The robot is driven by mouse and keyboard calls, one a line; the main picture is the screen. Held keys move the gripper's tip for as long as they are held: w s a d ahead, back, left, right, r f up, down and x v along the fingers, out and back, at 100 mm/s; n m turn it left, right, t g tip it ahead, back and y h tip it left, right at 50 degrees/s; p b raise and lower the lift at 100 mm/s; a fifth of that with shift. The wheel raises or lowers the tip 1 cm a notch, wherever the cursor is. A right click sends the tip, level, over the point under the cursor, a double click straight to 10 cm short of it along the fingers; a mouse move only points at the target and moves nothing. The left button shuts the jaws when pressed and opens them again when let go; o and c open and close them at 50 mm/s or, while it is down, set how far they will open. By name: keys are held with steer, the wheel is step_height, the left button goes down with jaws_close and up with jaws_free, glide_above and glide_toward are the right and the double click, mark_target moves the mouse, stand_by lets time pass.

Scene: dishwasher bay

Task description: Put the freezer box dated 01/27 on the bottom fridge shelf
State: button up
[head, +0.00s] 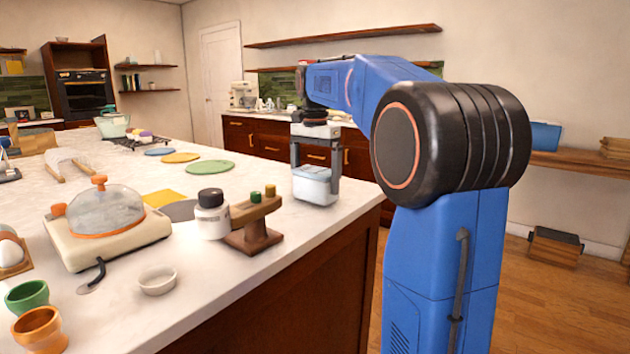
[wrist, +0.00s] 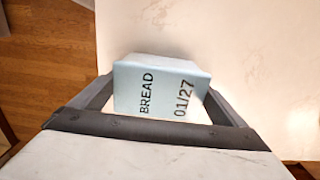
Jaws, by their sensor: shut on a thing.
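In the wrist view the box (wrist: 160,88) shows the printed words BREAD and 01/27. My gripper (head: 315,165) is shut on the box, one finger on each side, pointing down. The box is at or just above the counter top; I cannot tell if it touches. No fridge or fridge shelf can be made out in these views.
Left of the box on the counter (head: 225,265) are a wooden stand (head: 253,222), a white jar (head: 211,214), a domed appliance (head: 105,222) and a small white bowl (head: 157,280). Round coloured mats (head: 210,167) lie farther back. Wooden floor (head: 560,305) is open at right.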

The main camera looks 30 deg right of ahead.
steer(key=shift+f, duration=0.2)
steer(key=shift+f, duration=0.1)
steer(key=o, duration=1)
step_height(320, 180, up, 12)
steer(key=shift+r, duration=0.1)
stand_by(0.3)
